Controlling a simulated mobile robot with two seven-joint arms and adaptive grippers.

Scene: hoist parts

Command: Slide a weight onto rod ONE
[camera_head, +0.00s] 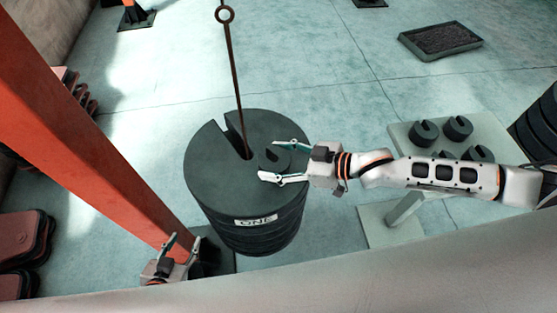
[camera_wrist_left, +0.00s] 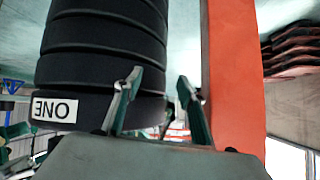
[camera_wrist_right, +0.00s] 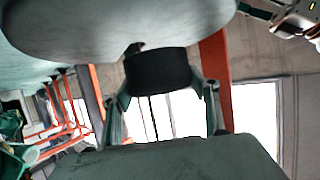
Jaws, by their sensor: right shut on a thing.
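Rod ONE (camera_head: 234,75) is a thin dark rod with a ring at its top. It rises from the slotted top of a tall dark stack (camera_head: 215,165) labelled ONE. My right gripper (camera_head: 281,160) is shut on a small dark slotted weight (camera_head: 272,163), just right of the rod and over the stack's top. The weight also shows between the fingers in the right wrist view (camera_wrist_right: 160,72). I cannot tell whether it touches the stack. My left gripper (camera_head: 185,240) is open and empty, low beside the stack; its fingers show apart in the left wrist view (camera_wrist_left: 158,85).
A red post (camera_head: 90,130) stands left of the stack, close to my left gripper. A pale table (camera_head: 405,140) at right bears several small slotted weights (camera_head: 457,128). Another dark stack (camera_head: 540,125) is at the right edge. A tray (camera_head: 440,40) lies on the floor behind.

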